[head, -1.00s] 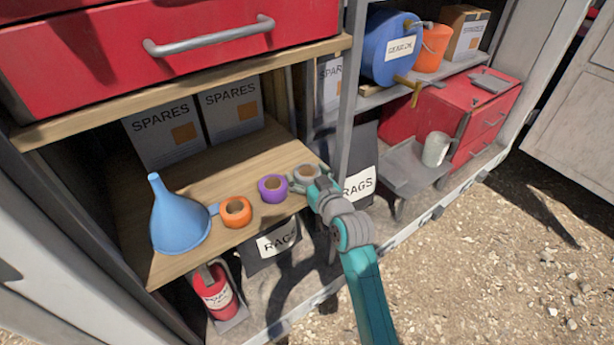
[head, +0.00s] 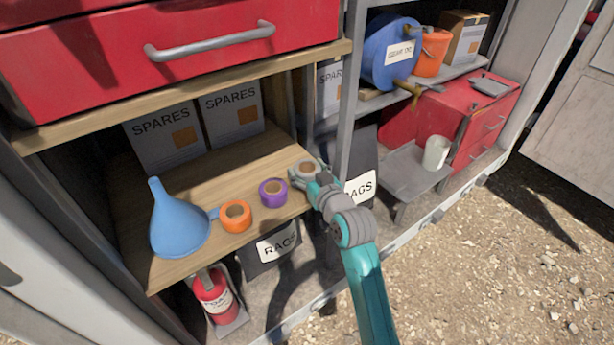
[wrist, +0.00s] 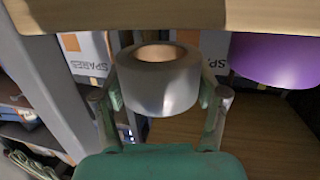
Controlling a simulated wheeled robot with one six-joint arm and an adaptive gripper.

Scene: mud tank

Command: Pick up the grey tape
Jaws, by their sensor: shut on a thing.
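The grey tape (head: 304,173) is a roll at the right end of the wooden shelf's row of tapes. My gripper (head: 309,180) reaches it from the front right and is shut on it. In the wrist view the grey tape (wrist: 163,88) sits between the two fingers (wrist: 160,105), one on each side of its outer wall. Its brown core shows. I cannot tell whether the roll still touches the shelf.
A purple tape (head: 272,196) stands close to the left of the grey one; an orange tape (head: 236,227) and a blue funnel (head: 178,225) are further left. Spares boxes (head: 165,137) stand behind. A grey upright post (head: 349,90) is close on the right.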

